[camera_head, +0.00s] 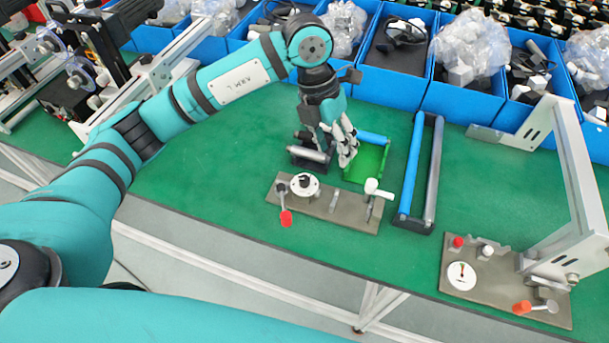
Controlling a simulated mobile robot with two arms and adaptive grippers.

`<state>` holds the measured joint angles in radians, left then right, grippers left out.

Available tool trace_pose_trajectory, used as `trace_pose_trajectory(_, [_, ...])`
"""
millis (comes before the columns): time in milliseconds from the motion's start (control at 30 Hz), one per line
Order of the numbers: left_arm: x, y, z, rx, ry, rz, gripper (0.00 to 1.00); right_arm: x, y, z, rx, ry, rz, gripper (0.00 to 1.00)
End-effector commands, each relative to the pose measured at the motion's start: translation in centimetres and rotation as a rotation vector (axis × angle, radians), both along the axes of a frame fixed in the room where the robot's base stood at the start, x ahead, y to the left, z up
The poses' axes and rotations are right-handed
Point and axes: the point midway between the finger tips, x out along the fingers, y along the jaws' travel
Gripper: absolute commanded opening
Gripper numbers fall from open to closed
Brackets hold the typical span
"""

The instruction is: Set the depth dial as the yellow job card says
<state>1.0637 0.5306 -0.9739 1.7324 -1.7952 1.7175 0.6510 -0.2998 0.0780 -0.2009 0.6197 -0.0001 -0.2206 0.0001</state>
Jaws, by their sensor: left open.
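A white round dial with a black knob (304,184) sits on the left part of a grey plate (330,208) on the green table. A second white disc with a red mark (462,276) sits on another grey plate at the right. I cannot tell from their markings which is the depth dial. I see no yellow job card in this view. My left gripper (343,155) points down, open, behind the first plate and by the left edge of a green tray (385,163). It is apart from the dial. My right gripper is not in view.
The first plate bears a red-tipped lever (286,218) and a white-handled lever (377,188). Blue and grey rollers (420,170) lie right of it. A tall grey bracket (575,180) stands at the right. Blue bins (462,103) line the back.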

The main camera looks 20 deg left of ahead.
Motion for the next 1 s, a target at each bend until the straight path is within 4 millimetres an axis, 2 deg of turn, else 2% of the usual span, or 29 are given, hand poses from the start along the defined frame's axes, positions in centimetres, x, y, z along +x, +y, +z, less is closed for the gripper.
trace_pose_trajectory(33, [0.9, 2.2, 0.5, 0.092, -0.015, 0.03, 0.48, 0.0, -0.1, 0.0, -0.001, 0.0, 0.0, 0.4])
trace_pose_trajectory(100, [1.6, 4.5, 0.9, 0.19, -0.02, 0.064, 0.48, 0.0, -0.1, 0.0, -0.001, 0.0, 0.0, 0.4])
trace_pose_trajectory(233, [2.0, 6.4, 1.1, 0.273, -0.022, 0.093, 0.48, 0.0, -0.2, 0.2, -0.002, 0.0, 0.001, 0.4])
trace_pose_trajectory(367, [1.9, 6.6, -0.2, 0.279, -0.019, 0.096, 0.48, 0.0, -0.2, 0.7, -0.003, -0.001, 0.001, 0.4])
trace_pose_trajectory(467, [1.8, 6.6, -2.0, 0.278, -0.017, 0.096, 0.48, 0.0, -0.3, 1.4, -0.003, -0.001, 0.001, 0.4])
trace_pose_trajectory(800, [1.8, 6.5, -9.4, 0.275, -0.018, 0.094, 0.48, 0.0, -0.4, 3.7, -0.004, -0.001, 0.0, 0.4])
trace_pose_trajectory(1000, [1.8, 6.4, -13.3, 0.275, -0.02, 0.093, 0.48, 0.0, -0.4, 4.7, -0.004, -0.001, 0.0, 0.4])
